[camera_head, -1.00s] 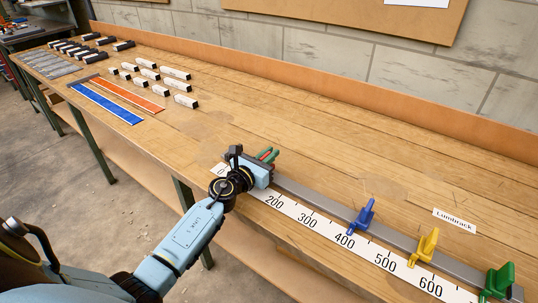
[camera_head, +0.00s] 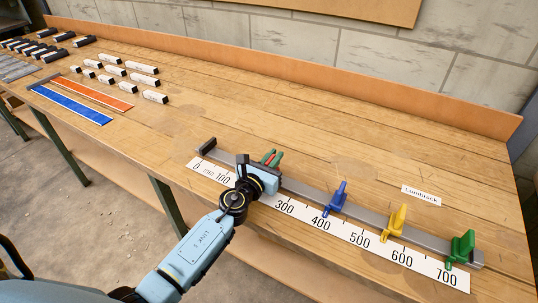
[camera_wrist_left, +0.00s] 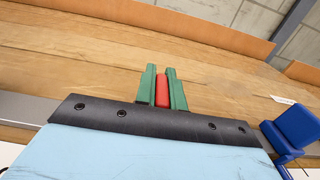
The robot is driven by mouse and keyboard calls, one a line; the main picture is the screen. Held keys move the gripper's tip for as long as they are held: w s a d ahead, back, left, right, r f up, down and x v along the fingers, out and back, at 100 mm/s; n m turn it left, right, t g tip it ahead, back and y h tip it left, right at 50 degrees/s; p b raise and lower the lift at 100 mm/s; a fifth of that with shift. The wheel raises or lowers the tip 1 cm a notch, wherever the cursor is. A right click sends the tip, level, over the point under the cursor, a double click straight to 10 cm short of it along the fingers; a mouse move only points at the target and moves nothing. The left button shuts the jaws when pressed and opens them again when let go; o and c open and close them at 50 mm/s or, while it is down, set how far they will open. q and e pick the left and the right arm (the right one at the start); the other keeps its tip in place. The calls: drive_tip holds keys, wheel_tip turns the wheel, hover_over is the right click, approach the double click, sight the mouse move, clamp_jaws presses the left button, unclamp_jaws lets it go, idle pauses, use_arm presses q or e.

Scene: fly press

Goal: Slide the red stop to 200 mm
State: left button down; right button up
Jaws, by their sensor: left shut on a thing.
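The red stop (camera_wrist_left: 162,91) shows between the two green fingertips of my left gripper (camera_head: 271,158), which is shut on it at the rail (camera_head: 363,214). In the head view only a little red shows between the fingers. The white scale (camera_head: 340,234) runs along the front of the rail, with 0, 100 and 300 to 700 readable. My left gripper and wrist cover the 200 label, between 100 and 300, so the stop's exact reading cannot be told. My right gripper is not in view.
A blue stop (camera_head: 338,199), a yellow stop (camera_head: 394,223) and a green stop (camera_head: 461,248) sit further right on the rail. The blue stop also shows in the left wrist view (camera_wrist_left: 292,128). A dark end block (camera_head: 208,145) is at the rail's left end. The bench behind is mostly clear.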

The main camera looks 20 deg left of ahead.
use_arm(q)
drive_tip(key=c, duration=1.5)
unclamp_jaws()
drive_tip(key=s, duration=0.8)
drive_tip(key=s+a, duration=0.1)
drive_tip(key=s, duration=0.4)
drive_tip(key=shift+s+a, duration=0.1)
drive_tip(key=shift+s, duration=0.1)
